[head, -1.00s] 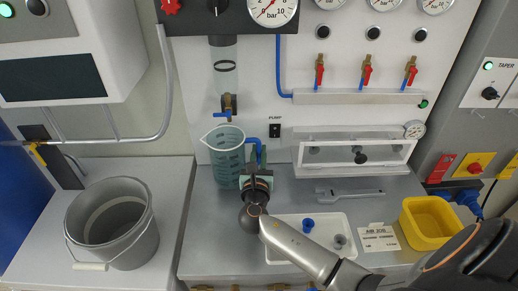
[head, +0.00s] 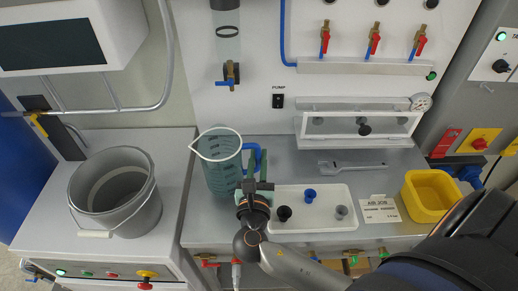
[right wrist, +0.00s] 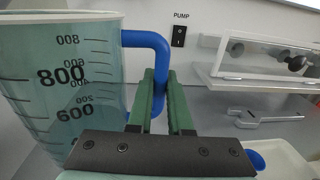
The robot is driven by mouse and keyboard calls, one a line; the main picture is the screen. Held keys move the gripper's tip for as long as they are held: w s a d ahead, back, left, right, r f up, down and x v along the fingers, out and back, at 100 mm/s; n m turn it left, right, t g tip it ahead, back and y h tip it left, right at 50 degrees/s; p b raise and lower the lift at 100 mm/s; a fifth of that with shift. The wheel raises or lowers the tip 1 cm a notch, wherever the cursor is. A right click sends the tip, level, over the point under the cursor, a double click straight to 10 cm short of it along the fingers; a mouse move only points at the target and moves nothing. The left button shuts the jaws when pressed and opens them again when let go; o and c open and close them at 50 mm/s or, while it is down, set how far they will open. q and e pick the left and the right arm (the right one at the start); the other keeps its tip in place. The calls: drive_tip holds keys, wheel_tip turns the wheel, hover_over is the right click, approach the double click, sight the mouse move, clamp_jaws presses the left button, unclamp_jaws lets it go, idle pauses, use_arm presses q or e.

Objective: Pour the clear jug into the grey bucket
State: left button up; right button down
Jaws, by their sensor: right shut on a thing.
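The clear jug (head: 219,165) has printed marks and a blue handle, and looks teal. My right gripper (head: 258,184) is shut on the handle, on the jug's right side. In the right wrist view the green fingers (right wrist: 160,100) close around the handle and the jug (right wrist: 62,85) fills the left. The grey bucket (head: 117,195) stands on the white counter to the left, open at the top, with a wire bail and white grip. My left gripper is out of view.
A white tray (head: 330,217) with small stoppers lies right of the gripper. Behind it are a wrench (head: 352,166) and a glass-fronted case. A yellow bin (head: 430,197) stands at right. A pipe (head: 160,113) runs behind the bucket.

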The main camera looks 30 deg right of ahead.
drive_tip(key=shift+v, duration=1.25)
drive_tip(key=shift+r, duration=0.15)
